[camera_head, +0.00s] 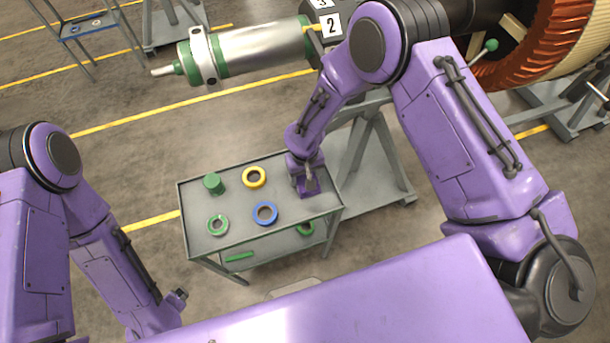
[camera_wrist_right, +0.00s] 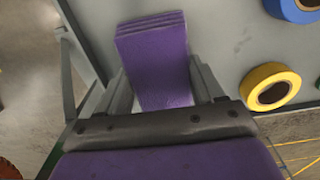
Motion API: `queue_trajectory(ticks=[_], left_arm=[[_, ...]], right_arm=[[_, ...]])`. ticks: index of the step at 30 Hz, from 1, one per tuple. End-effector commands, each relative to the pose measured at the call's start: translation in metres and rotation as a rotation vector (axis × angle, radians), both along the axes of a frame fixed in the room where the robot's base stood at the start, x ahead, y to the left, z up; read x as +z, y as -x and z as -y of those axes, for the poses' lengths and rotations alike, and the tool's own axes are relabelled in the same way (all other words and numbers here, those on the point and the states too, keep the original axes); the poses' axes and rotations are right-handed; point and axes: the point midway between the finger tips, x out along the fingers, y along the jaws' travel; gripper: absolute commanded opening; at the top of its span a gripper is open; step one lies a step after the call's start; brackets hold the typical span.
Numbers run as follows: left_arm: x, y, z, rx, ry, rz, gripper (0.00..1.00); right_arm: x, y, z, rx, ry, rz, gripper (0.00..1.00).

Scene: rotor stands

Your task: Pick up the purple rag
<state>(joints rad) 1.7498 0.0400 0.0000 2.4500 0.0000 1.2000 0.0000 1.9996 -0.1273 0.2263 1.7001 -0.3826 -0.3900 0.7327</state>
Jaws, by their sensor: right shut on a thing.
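The purple rag (camera_head: 309,188) is at the right end of the grey cart's top, partly hidden under my right gripper (camera_head: 305,183) in the head view. In the right wrist view the folded rag (camera_wrist_right: 155,60) shows its stacked layers between the two grey fingers of my right gripper (camera_wrist_right: 162,85), which is shut on it. I cannot tell whether the rag touches the cart top or is just above it. My left gripper (camera_head: 178,296) is low at the left, apart from the cart; its jaws are too unclear to read.
A silver and green rotor (camera_head: 255,52) is above the cart, and a grey stand (camera_head: 370,165) stands right behind.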

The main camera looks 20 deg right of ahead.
Motion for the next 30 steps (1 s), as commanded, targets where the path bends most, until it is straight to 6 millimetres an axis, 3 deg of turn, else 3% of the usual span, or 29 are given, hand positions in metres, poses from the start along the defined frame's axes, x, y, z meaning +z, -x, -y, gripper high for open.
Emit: queue_trajectory(ticks=[5,11,15,19,24,30], left_arm=[[-0.006,0.0,0.0,0.0,0.0,0.0,0.95],[-0.016,0.0,0.0,0.0,0.0,0.0,0.95],[-0.024,0.0,0.0,0.0,0.0,0.0,0.95],[-0.026,0.0,0.0,0.0,0.0,0.0,0.95],[-0.026,0.0,0.0,0.0,0.0,0.0,0.95],[-0.026,0.0,0.0,0.0,0.0,0.0,0.95]], right_arm=[[0.031,0.004,-0.002,0.004,-0.001,0.004,0.37],[0.086,0.05,-0.01,0.005,0.002,0.006,0.37],[0.102,0.092,-0.018,0.004,0.002,0.003,0.37],[0.115,0.119,-0.023,0.003,0.002,0.003,0.37],[0.123,0.135,-0.027,0.0,0.0,0.001,0.37],[0.125,0.138,-0.028,0.0,0.0,0.0,0.37]])
